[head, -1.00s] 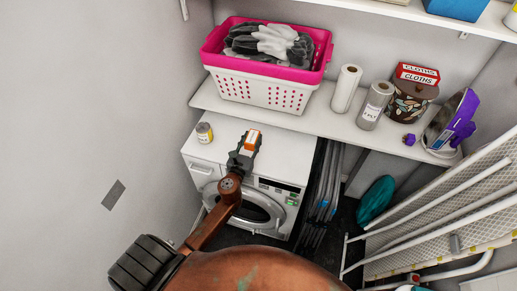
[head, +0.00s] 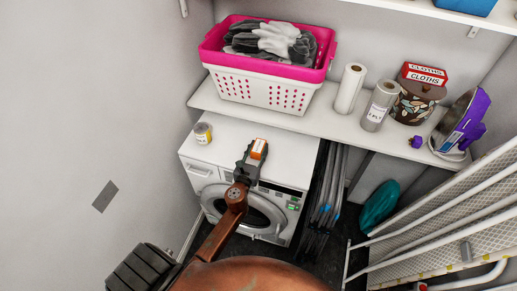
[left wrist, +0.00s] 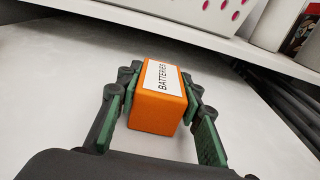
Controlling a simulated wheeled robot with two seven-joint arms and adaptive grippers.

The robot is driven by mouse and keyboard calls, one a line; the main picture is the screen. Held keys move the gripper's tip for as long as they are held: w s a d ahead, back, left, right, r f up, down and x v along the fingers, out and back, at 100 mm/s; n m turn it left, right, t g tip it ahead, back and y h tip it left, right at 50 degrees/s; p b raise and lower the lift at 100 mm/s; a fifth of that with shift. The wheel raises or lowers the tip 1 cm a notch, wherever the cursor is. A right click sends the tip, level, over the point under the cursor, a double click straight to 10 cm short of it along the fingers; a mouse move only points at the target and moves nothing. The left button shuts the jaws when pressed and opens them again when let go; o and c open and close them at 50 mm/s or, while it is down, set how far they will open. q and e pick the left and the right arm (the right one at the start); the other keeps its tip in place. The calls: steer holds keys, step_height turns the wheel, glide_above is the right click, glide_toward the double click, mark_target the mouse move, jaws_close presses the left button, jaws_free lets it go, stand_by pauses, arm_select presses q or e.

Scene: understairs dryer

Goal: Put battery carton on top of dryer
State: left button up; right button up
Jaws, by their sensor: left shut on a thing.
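The battery carton (head: 259,147) is a small orange box with a white label. In the left wrist view the carton (left wrist: 160,98) reads "BATTERIES". My left gripper (head: 250,156) is shut on it, with a green-padded finger against each side. The carton shows over the front part of the white top of the dryer (head: 220,150). I cannot tell whether its underside touches that top. My right gripper is not in view.
A yellow-labelled jar (head: 202,133) stands on the dryer's left side. A shelf (head: 300,118) behind holds a pink-rimmed basket (head: 265,88), paper rolls (head: 350,88), a cloths box (head: 424,73) and a purple iron (head: 463,122). Dryer top between jar and carton is clear.

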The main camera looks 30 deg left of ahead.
arm_select(q)
steer(key=o, duration=1.3)
steer(key=v, duration=1.2)
